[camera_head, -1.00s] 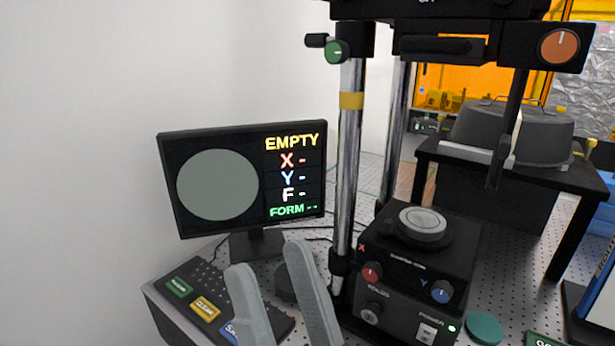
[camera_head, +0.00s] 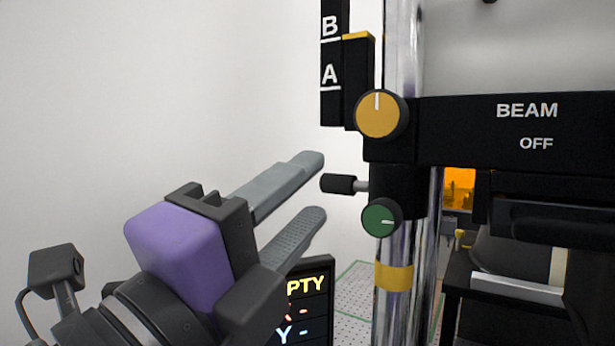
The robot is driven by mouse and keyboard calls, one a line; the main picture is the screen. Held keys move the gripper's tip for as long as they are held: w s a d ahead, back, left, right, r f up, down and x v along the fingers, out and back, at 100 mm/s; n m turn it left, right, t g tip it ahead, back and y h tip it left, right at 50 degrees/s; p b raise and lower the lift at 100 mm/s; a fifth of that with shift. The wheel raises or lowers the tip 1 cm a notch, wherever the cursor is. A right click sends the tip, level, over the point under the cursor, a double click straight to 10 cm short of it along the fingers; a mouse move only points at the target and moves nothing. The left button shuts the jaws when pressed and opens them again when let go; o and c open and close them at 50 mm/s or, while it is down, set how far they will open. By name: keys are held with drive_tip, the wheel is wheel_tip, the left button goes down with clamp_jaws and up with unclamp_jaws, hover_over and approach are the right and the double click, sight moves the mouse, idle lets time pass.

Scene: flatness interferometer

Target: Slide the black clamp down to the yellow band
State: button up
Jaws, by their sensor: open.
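The black clamp (camera_head: 392,186) sits around the chrome column (camera_head: 401,60), just under the black head marked BEAM OFF. It carries a green knob (camera_head: 381,218) on its front and a black side handle (camera_head: 339,184) pointing left. The yellow band (camera_head: 394,277) is around the same column a short way below the clamp, with bare chrome between them. My gripper (camera_head: 315,190) is open and empty. Its two grey fingers point up and right, with their tips just left of the side handle. I cannot tell whether they touch it.
The BEAM OFF head (camera_head: 490,130) with a yellow knob (camera_head: 383,113) lies directly above the clamp. A black A/B plate (camera_head: 331,75) rises at upper left. The monitor (camera_head: 318,300) stands below my fingers.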

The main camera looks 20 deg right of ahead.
sight(333, 188)
drive_tip(key=shift+n+y, duration=0.4)
drive_tip(key=shift+n, duration=0.5)
drive_tip(key=p+x, duration=0.1)
drive_tip(key=x, duration=0.1)
drive_tip(key=f+x, duration=0.1)
drive_tip(key=x, duration=0.2)
drive_tip(key=p+x, duration=0.1)
drive_tip(key=x, duration=0.1)
drive_tip(key=shift+w+d+f+p, duration=0.25)
drive_tip(key=shift+w+d+p, duration=0.1)
drive_tip(key=shift+w, duration=0.15)
clamp_jaws()
idle(0.3)
